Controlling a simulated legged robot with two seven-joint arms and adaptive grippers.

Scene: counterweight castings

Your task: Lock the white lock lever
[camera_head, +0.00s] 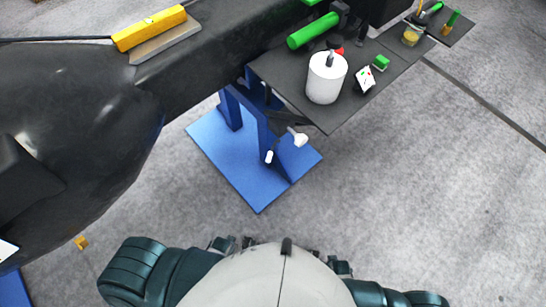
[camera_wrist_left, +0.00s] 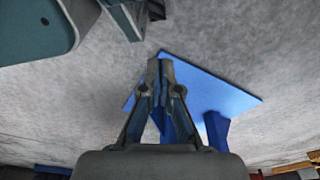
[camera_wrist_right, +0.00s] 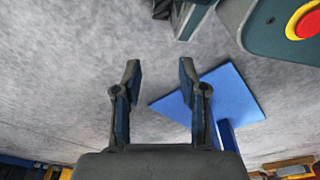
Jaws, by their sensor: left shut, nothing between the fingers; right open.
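Two small white handle ends show low on the blue stand in the head view: a larger white knob (camera_head: 300,140) on the right and a smaller white tip (camera_head: 269,157) to its left. I cannot tell which belongs to the white lock lever, or its lock position. The blue stand (camera_head: 232,110) rises from a blue base plate (camera_head: 225,150). My left gripper (camera_wrist_left: 160,68) is shut and empty in the left wrist view. My right gripper (camera_wrist_right: 159,75) is open and empty in the right wrist view. Neither gripper shows in the head view; both are apart from the white handles.
A dark shelf (camera_head: 290,88) juts out above the stand, carrying a white cylinder (camera_head: 326,80), a green cylinder (camera_head: 313,31) and small items. A large black casting (camera_head: 75,120) fills the left, with a yellow level (camera_head: 149,27) on its beam. Grey floor (camera_head: 400,200) is clear at right.

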